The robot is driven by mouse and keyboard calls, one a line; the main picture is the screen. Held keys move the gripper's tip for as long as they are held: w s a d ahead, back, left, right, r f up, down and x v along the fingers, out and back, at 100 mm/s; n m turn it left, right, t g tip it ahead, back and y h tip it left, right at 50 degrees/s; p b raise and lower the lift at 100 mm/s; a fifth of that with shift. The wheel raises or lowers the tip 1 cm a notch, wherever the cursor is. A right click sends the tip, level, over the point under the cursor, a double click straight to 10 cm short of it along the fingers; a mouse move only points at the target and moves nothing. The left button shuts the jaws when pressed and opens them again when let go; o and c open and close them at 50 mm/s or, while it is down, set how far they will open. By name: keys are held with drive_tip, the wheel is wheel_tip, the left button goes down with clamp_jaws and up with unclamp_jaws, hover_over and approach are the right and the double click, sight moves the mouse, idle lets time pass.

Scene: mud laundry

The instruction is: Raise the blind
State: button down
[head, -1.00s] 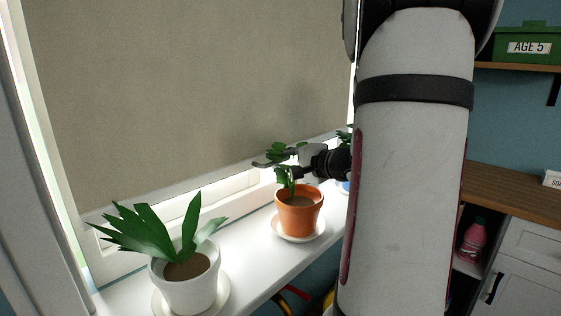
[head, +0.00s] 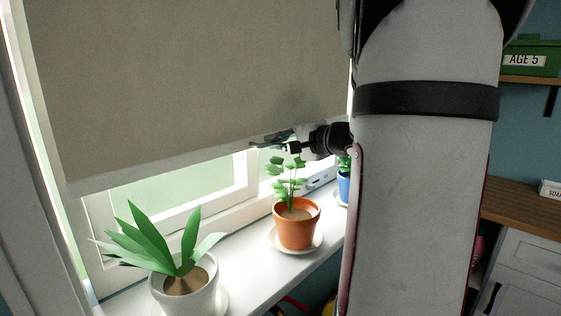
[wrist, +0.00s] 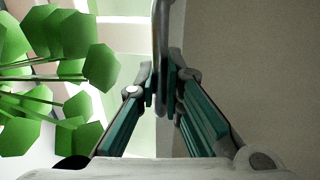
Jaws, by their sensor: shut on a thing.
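The beige roller blind (head: 190,80) hangs over the window in the head view, with its bottom edge above the sill and a strip of glass showing below it. My gripper (head: 262,144) is at the blind's lower edge, right of the middle. The blind's fabric (wrist: 265,70) fills the right side there.
A white-potted plant (head: 185,290), an orange-potted plant (head: 296,226) and a blue pot (head: 344,186) stand on the white sill (head: 255,262). The orange pot's leaves are just below my gripper, and green leaves (wrist: 65,40) show close by in the wrist view. A wooden counter (head: 525,208) is at right.

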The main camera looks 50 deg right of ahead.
wheel_tip(320, 180, up, 39)
drive_tip(key=p, duration=1.6)
drive_tip(key=shift+f, duration=0.15)
drive_tip(key=c, duration=2)
unclamp_jaws()
drive_tip(key=shift+o, duration=0.2)
drive_tip(key=v, duration=1.2)
